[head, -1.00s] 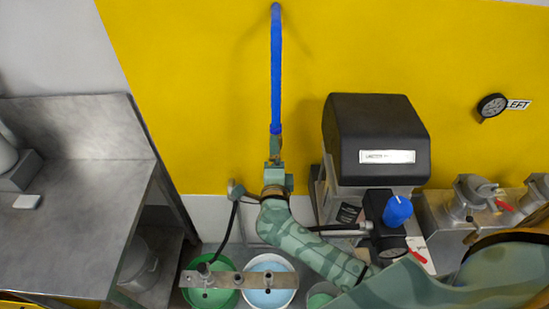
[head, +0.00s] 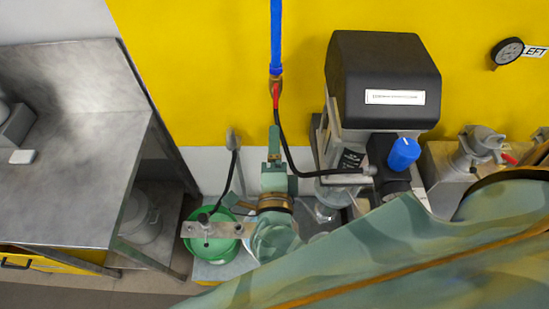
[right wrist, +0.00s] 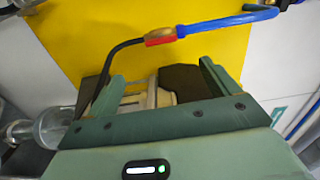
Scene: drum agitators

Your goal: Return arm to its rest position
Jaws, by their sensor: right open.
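My right gripper (head: 274,135) is in front of the yellow wall, below the end of a blue pipe (head: 276,40). A red fitting (head: 276,94) hangs at the pipe's lower end, with a black hose running from it to the black-topped agitator unit. In the right wrist view the open fingers (right wrist: 160,85) stand apart. The red fitting (right wrist: 160,37) and blue pipe (right wrist: 235,20) are beyond them, with no object seen held. My right arm (head: 400,245) comes in from the lower right and covers the area below the unit. My left gripper is in neither view.
The agitator unit (head: 380,75) with a blue knob (head: 403,153) stands close right of my gripper. A green bucket (head: 215,238) under a metal bar (head: 196,229) is below left. A steel table (head: 75,190) is at left.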

